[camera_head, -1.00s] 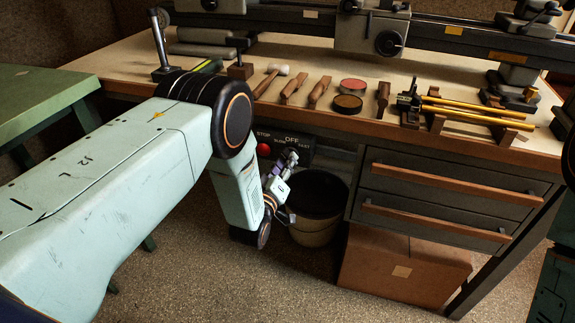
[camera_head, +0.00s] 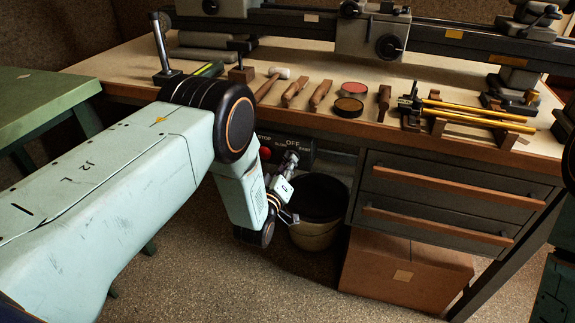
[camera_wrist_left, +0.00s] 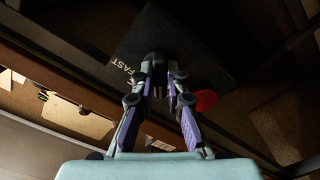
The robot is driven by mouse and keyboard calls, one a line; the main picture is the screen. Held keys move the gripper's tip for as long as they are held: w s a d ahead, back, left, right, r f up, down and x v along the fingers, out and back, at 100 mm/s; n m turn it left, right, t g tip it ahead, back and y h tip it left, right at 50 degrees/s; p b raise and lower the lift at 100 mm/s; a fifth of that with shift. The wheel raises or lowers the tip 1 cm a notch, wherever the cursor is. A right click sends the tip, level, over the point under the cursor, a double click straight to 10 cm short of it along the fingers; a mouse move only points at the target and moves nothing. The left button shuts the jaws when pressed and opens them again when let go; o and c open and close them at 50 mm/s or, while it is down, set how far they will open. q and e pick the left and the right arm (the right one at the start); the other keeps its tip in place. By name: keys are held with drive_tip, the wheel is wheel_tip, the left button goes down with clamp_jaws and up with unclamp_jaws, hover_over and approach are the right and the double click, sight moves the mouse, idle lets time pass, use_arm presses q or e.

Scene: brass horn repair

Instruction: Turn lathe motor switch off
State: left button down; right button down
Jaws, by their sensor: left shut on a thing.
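The dark switch panel (camera_head: 306,152) hangs under the front edge of the bench, with an OFF label at its top and a red button (camera_head: 265,153) at its left. My left gripper (camera_head: 290,161) is at the front of this panel, right of the red button. In the left wrist view the gripper (camera_wrist_left: 161,78) is shut on the dark switch knob (camera_wrist_left: 157,58), whose setting I cannot read. The panel's FAST label and the red button (camera_wrist_left: 206,100) show beside the fingers. My right gripper is out of view.
The bench top (camera_head: 225,80) holds mallets, tins (camera_head: 348,107) and brass tubes (camera_head: 474,115) near its edge. Drawers (camera_head: 450,190) and a cardboard box (camera_head: 405,268) are to the right.

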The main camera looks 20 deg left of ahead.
use_arm(q)
drive_tip(key=shift+m, duration=3.9)
drive_tip(key=c, duration=1.4)
unclamp_jaws()
drive_tip(key=shift+o, duration=0.2)
